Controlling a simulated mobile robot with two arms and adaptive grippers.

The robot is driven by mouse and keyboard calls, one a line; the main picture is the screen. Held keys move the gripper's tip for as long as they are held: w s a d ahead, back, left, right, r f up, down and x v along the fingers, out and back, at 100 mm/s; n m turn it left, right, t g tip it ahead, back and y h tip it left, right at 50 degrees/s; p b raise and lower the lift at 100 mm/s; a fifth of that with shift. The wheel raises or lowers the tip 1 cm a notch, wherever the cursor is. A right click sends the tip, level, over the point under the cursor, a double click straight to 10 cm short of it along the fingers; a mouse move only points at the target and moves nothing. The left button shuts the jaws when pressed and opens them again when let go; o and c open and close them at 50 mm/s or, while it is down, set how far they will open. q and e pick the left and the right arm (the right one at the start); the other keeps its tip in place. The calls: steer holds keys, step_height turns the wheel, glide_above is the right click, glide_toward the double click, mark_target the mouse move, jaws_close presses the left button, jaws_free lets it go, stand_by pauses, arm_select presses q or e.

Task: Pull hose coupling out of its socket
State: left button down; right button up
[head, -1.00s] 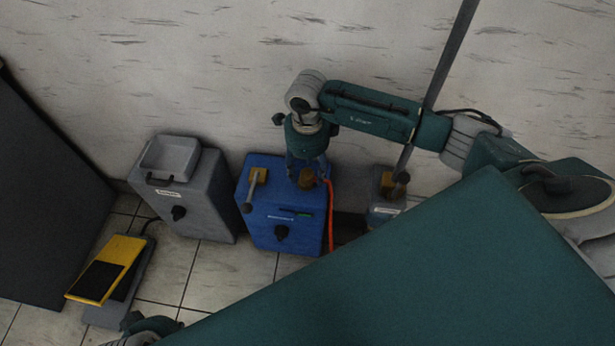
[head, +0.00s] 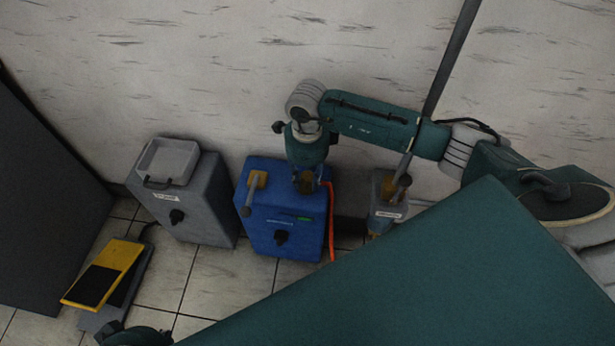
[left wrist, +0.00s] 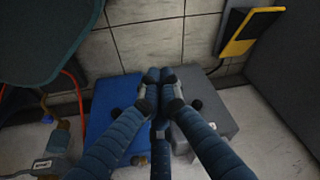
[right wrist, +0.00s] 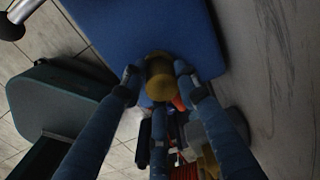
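The brass hose coupling (head: 307,184) sits at the top right of the blue box (head: 285,228), beside the red hose (head: 332,215). My right gripper (head: 306,178) is directly over it, pointing down. In the right wrist view the brass coupling (right wrist: 160,76) stands between my right fingers (right wrist: 157,76), with a small gap showing at the left finger. The socket under it is hidden. My left gripper, partly seen at the bottom left of the head view (head: 135,335), has its fingertips together and empty in the left wrist view (left wrist: 160,76).
A brass valve (head: 257,181) with a grey lever stands left of the coupling. A grey box with a tray (head: 190,200) and a yellow pedal (head: 103,275) are further left. A small grey unit (head: 388,213) stands right, and the wall (head: 200,60) is behind.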

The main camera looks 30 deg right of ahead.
steer(key=o, duration=0.6)
steer(key=shift+d, duration=0.1)
steer(key=shift+c, duration=0.2)
jaws_close()
